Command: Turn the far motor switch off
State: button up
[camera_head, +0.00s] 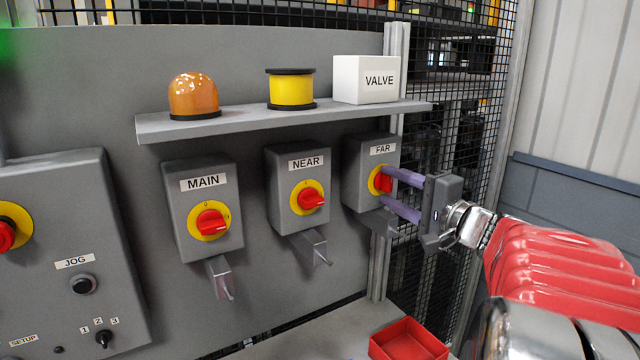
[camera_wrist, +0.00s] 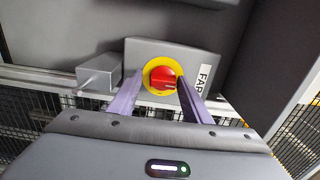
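The far motor switch is a grey box labelled FAR (camera_head: 358,172) with a red knob (camera_head: 383,180) on a yellow disc. In the wrist view, the red knob (camera_wrist: 163,78) sits between two purple fingers. My gripper (camera_head: 388,190) is at the FAR box with one finger above and one below the knob's level. The fingers are spread, with gaps to the knob in the wrist view, so it is open and holds nothing. In the head view the upper finger hides part of the knob. I cannot tell whether a fingertip touches the disc.
The NEAR box (camera_head: 301,196) and MAIN box (camera_head: 203,212) stand to the left, each with a red knob and a bracket below. Above is a shelf (camera_head: 240,122) with an orange lamp, a yellow spool and a white VALVE box (camera_head: 366,80). A red tray (camera_head: 408,342) lies below.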

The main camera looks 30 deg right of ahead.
jog(key=shift+o, duration=0.5)
jog(key=shift+r, duration=0.15)
jog(key=shift+s, duration=0.15)
jog(key=shift+s+d, duration=0.1)
jog(key=shift+s, duration=0.15)
jog(key=s, duration=1.3)
jog(key=shift+d, duration=0.15)
